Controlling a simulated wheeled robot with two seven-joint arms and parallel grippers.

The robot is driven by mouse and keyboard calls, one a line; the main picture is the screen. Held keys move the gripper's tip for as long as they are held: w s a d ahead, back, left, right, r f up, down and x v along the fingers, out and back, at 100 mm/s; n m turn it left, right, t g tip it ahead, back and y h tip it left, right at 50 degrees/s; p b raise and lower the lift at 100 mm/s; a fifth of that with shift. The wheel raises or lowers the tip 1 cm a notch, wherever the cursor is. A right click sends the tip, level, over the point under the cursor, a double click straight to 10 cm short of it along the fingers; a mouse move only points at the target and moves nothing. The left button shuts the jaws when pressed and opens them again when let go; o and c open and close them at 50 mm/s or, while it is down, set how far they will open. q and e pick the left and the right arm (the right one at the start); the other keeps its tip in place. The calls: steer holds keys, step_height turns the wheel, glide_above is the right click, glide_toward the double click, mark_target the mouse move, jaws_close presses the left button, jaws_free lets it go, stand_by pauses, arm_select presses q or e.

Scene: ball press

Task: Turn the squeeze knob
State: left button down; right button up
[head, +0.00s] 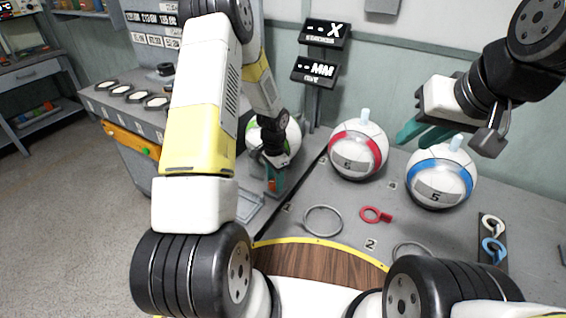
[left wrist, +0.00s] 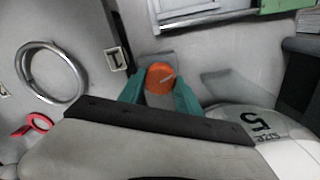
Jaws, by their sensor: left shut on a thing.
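An orange knob (left wrist: 160,75) sits between the teal fingers of my left gripper (left wrist: 160,95) in the left wrist view, and the gripper is shut on it. In the head view my left gripper (head: 274,178) points down at the grey bench, with the orange knob (head: 272,185) showing low between its fingers. A white ball with a green band (head: 257,136) is partly hidden behind this gripper. My right gripper (head: 424,132) is raised above the bench beside a blue-banded ball, its teal fingers apart and empty.
A red-banded ball (head: 357,150) and the blue-banded ball (head: 440,177) stand on the bench. A metal ring (head: 322,221) and a red ring tool (head: 375,215) lie in front. A rack (head: 492,240) with white and blue rings is at the right. Signs (head: 316,71) stand behind.

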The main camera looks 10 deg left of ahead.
arm_select(q)
steer(key=c, duration=0.8)
jaws_free()
steer(key=shift+c, duration=0.2)
steer(key=shift+r, duration=3.9)
steer(key=shift+r, duration=0.1)
steer(key=s+r+n+t, duration=0.2)
steer(key=s+r, duration=0.2)
steer(key=r, duration=0.7)
steer(key=s+r+n+t, duration=0.15)
steer(key=s+r, duration=0.35)
steer(key=r, duration=0.5)
steer(key=s+d+r+n+t+h, duration=0.1)
steer(key=s+r+n, duration=0.1)
steer(key=s+r, duration=0.2)
steer(key=s+d+r+n+t+h, duration=0.1)
steer(key=s+r+n, duration=0.2)
steer(key=s, duration=0.8)
step_height(320, 180, up, 2)
steer(key=shift+r+t, duration=0.25)
steer(key=shift+t, duration=0.1)
